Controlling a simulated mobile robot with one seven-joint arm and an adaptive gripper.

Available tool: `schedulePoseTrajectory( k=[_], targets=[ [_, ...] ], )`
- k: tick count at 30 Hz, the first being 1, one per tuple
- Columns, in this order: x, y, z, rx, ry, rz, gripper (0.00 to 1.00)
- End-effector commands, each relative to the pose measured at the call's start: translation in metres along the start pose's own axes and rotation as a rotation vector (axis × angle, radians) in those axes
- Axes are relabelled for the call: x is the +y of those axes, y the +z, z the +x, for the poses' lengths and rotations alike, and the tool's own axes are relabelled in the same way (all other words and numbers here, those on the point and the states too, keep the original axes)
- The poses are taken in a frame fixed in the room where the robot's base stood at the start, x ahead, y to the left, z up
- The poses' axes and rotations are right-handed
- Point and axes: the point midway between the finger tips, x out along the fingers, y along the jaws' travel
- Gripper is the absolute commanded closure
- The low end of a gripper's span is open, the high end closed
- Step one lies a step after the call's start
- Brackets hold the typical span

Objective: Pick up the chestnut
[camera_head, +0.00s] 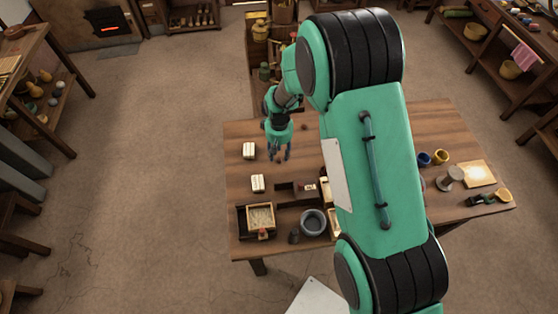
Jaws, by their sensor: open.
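A small round brown thing (304,127), which looks like the chestnut, lies near the far edge of the wooden table (240,198), beside my arm. It is too small to be certain of. My gripper (279,157) points down over the left half of the table, with its fingers apart and nothing visible between them. The brown thing is to the right of the gripper and farther back. My large green arm hides much of the table's middle and right.
Nearer the front edge are a wooden box (261,232), a grey bowl (313,222) and a dark cup (294,238).

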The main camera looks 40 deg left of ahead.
Motion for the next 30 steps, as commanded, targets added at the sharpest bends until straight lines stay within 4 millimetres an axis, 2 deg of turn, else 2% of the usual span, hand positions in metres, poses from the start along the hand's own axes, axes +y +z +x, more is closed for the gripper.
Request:
schedulePoseTrajectory(
  k=[3,9,27,30],
  targets=[
    [0.000,0.001,0.015,-0.002,0.000,0.000,0.59],
    [0.000,0.000,0.029,0.000,0.000,0.000,0.59],
    [0.000,0.000,0.030,0.000,0.000,0.000,0.59],
    [0.000,0.000,0.030,0.000,0.000,0.000,0.79]
  ],
)
